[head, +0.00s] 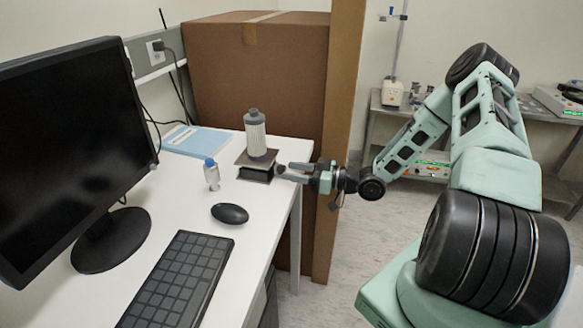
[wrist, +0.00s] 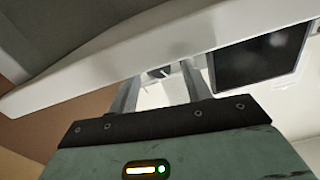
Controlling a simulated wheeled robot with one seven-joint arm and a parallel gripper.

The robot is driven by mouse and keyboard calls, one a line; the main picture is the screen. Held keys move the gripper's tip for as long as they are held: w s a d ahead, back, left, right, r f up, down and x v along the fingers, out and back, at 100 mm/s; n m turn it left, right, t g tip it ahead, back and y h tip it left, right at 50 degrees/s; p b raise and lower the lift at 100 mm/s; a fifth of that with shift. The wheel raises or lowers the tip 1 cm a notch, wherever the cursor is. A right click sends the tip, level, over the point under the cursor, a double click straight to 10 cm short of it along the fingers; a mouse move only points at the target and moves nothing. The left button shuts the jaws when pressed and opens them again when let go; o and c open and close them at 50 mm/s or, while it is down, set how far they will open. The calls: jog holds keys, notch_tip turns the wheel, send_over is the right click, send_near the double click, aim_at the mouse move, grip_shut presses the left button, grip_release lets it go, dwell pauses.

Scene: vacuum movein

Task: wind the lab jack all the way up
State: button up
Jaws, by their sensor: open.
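The lab jack (head: 255,166) stands low on the white desk near its right edge, with a dark top plate and dark base close together. A grey-capped, ribbed white cylinder (head: 255,138) stands upright on it. My gripper (head: 282,173) reaches in from the right, level with the jack, its fingers apart at the jack's right side. In the wrist view my gripper (wrist: 160,76) is open, and a small dark round part, apparently the jack's knob (wrist: 158,72), shows between the fingers. I cannot tell whether the fingers touch it.
A small blue-capped bottle (head: 211,174) stands left of the jack. A mouse (head: 230,213), keyboard (head: 178,283) and monitor (head: 72,130) are on the desk (head: 190,208). A blue booklet (head: 197,141) lies behind. A large cardboard box (head: 255,75) rises beyond the desk.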

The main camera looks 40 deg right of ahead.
jog(key=shift+w+a, duration=0.4)
jog(key=shift+w, duration=0.05)
jog(key=c, duration=1)
jog(key=shift+m, duration=0.8)
jog(key=o, duration=1)
